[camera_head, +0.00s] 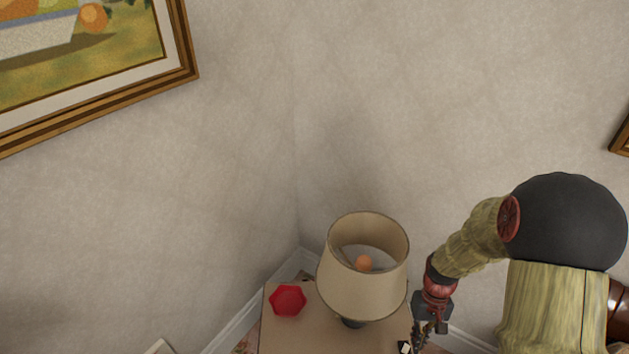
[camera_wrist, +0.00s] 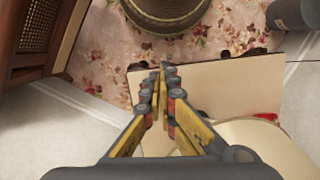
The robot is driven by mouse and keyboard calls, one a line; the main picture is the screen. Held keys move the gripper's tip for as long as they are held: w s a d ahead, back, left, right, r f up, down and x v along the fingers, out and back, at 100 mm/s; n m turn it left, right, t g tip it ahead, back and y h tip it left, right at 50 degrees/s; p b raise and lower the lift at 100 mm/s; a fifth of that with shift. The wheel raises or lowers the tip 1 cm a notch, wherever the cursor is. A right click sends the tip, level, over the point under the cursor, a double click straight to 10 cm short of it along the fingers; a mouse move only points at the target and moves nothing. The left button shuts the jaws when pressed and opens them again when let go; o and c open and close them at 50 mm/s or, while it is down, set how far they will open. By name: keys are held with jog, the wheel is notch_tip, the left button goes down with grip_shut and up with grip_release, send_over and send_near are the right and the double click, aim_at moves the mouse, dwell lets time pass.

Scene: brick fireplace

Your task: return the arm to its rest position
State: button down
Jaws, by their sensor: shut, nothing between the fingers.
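My gripper (camera_head: 426,334) is at the lower right of the head view, beside the right edge of a small tan table (camera_head: 290,338). In the wrist view my gripper (camera_wrist: 162,70) points away from the camera with its fingers together and nothing between them. My arm bends down to it from the right. The lower end of the gripper is near the bottom edge of the head view.
A lamp with a beige shade (camera_head: 362,288) stands on the table, just left of my gripper. A red dish (camera_head: 288,300) lies left of the lamp. Walls rise behind. The wrist view shows a floral rug (camera_wrist: 105,50) and cane-panelled wooden furniture (camera_wrist: 38,35).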

jog(key=s+a+r+t, duration=0.2)
jog(key=s+a+r, duration=0.1)
jog(key=r, duration=0.8)
jog(key=s+a+r+t, duration=0.3)
jog(key=r, duration=0.8)
jog(key=s+a+r+t, duration=0.3)
jog(key=s+r, duration=0.1)
jog(key=r, duration=0.7)
jog(key=shift+r+n+h, duration=0.25)
jog(key=shift+n+h, duration=0.05)
jog(key=shift+a, duration=0.15)
